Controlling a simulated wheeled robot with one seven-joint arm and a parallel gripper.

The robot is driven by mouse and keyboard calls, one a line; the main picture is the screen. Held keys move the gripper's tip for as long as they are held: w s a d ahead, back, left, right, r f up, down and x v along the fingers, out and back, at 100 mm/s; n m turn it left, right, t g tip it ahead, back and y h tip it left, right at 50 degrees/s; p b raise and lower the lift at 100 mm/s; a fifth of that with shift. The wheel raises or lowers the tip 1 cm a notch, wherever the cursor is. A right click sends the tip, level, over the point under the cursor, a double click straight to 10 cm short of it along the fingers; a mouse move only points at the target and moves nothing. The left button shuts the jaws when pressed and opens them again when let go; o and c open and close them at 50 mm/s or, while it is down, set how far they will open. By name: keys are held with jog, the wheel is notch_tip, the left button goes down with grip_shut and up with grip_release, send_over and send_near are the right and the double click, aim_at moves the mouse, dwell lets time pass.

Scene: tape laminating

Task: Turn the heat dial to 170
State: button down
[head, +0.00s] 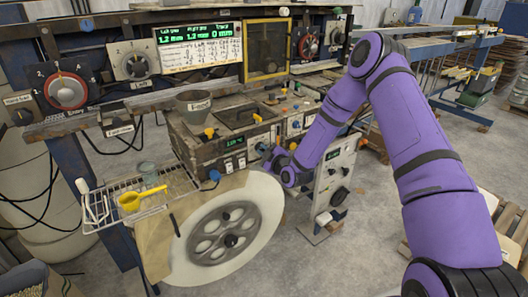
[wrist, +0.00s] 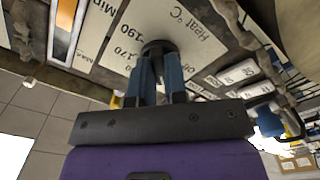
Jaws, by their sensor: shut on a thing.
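The heat dial (wrist: 157,46) is a dark round knob on a white printed plate, seen upside down in the wrist view. The plate reads "Heat °C", with 190 and 170 printed to the left of the knob. My gripper (wrist: 160,70) has blue fingers, shut on the knob from the front. The fingers cover part of the knob, and I cannot tell which number its pointer faces. In the head view my gripper (head: 273,156) is at the front of the laminating machine (head: 225,140), and the dial is hidden there.
A large pale disc with a grey spoked hub (head: 226,238) hangs just below and left of my gripper. A wire rack (head: 130,197) with a yellow scoop (head: 142,197) juts out at the left. Several small switches (wrist: 240,75) sit beside the dial plate. Open floor lies in front.

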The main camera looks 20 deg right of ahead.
jog(key=m, duration=0.5)
jog(key=shift+m, duration=0.3)
jog(key=m, duration=0.5)
jog(key=shift+f, duration=0.1)
jog(key=m, duration=0.5)
jog(key=shift+m, duration=0.4)
jog(key=m, duration=0.4)
jog(key=shift+m, duration=0.4)
jog(key=c, duration=1.1)
grip_release()
jog(key=shift+c, duration=0.2)
jog(key=shift+s, duration=0.1)
jog(key=v, duration=1)
jog(key=shift+s+d, duration=0.15)
jog(key=shift+s, duration=0.2)
